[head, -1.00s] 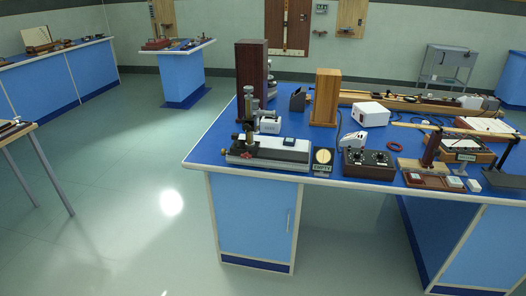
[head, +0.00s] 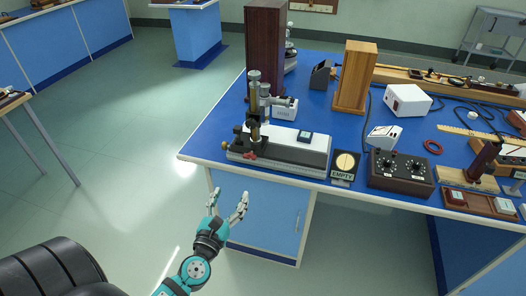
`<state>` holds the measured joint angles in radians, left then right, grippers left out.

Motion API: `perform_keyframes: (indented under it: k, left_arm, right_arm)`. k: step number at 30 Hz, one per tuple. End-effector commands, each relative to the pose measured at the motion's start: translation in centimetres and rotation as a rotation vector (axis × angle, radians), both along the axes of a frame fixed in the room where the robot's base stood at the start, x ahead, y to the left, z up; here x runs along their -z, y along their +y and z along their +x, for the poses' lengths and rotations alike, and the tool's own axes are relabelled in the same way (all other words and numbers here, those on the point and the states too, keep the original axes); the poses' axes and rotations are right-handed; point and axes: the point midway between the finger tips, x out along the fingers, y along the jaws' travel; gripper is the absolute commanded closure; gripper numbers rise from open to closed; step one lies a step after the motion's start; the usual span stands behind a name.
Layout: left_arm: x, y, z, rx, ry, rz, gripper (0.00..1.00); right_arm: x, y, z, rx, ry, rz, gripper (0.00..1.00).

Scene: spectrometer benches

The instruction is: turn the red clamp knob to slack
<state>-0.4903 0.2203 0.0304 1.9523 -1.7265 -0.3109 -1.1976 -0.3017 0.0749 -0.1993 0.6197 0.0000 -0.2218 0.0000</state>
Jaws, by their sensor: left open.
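The red clamp knob (head: 249,155) is a small red part low on the front left of the brass microscope (head: 255,105), near the front edge of the bench. The microscope stands on a long grey and white base (head: 295,150). The knob's turn position is too small to tell. My left gripper (head: 229,196) is open and empty in front of the bench. In the picture it is below and slightly left of the knob, apart from it. My right gripper is not in view.
A brass knob (head: 225,145) sticks out at the base's left end. A tall dark wooden box (head: 266,50) rises behind. The floor (head: 120,160) left of the bench is clear.

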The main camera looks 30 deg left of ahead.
Motion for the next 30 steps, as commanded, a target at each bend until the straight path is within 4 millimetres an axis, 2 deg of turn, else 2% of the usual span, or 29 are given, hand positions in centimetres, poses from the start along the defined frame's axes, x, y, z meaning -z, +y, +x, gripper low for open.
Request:
perform_keyframes:
  k: [5, 9, 21, 24, 30]
  left_arm:
    - [-0.4, 0.7, 2.8, -0.001, -0.003, -0.003, 0.37]
    - [-0.3, 1.4, 5.9, -0.001, -0.001, -0.006, 0.37]
    - [0.0, 3.3, 13.8, -0.001, -0.001, -0.007, 0.37]
    - [0.1, 3.6, 15.1, 0.000, 0.000, -0.008, 0.37]
    - [0.2, 3.9, 16.3, 0.000, 0.002, -0.009, 0.37]
  right_arm:
    - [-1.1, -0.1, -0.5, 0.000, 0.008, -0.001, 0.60]
    - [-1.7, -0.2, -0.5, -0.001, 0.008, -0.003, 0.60]
    - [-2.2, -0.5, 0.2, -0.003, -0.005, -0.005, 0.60]
    - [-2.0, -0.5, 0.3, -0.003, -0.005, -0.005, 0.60]
    - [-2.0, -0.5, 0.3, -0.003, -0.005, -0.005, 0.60]
